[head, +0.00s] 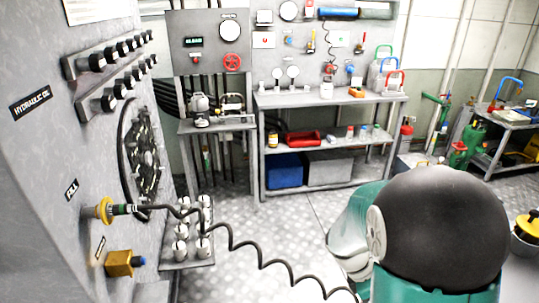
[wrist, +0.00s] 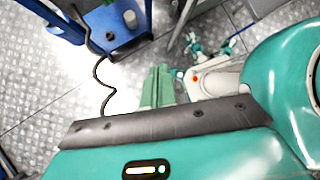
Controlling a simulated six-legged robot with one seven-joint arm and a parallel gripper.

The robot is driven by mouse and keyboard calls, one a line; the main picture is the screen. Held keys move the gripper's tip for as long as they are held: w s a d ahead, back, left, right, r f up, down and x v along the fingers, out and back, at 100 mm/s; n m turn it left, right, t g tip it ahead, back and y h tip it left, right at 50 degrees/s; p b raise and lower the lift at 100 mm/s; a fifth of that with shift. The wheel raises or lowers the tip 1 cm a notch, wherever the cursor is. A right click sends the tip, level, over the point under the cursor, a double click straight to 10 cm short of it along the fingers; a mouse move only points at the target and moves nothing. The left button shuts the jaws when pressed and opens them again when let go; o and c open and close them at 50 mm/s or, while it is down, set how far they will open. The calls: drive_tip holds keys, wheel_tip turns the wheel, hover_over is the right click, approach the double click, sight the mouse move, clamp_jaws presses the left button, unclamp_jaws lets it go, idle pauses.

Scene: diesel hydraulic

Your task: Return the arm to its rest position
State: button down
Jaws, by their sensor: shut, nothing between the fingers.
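My arm (head: 440,230) fills the lower right of the head view, as a large dark rounded joint with teal and white links. It is folded close to my body, and its end is hidden there. In the wrist view my gripper (wrist: 158,70) shows as two green fingers side by side beyond a dark padded edge. The fingers are shut with nothing between them, above a patterned metal floor. Teal and white parts of my own body are close around the gripper in the wrist view.
A grey panel (head: 50,150) stands close at left, with a yellow-collared fitting (head: 104,210) holding a coiled black cable (head: 262,262). A workbench (head: 330,98) stands behind. A blue container (wrist: 115,25) is near the gripper. Open floor (head: 240,215) lies between.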

drive_tip(key=s+a+r+m+t+y, duration=0.3)
drive_tip(key=a+r+m, duration=0.3)
drive_tip(key=r+m, duration=0.2)
drive_tip(key=s+a+r+m+t+y, duration=0.3)
drive_tip(key=s+a+r+m+t, duration=0.2)
drive_tip(key=r, duration=0.8)
drive_tip(key=a+m+t, duration=0.1)
drive_tip(key=a+m, duration=0.1)
drive_tip(key=m, duration=0.1)
drive_tip(key=shift+a+y, duration=0.15)
drive_tip(key=shift+y, duration=0.15)
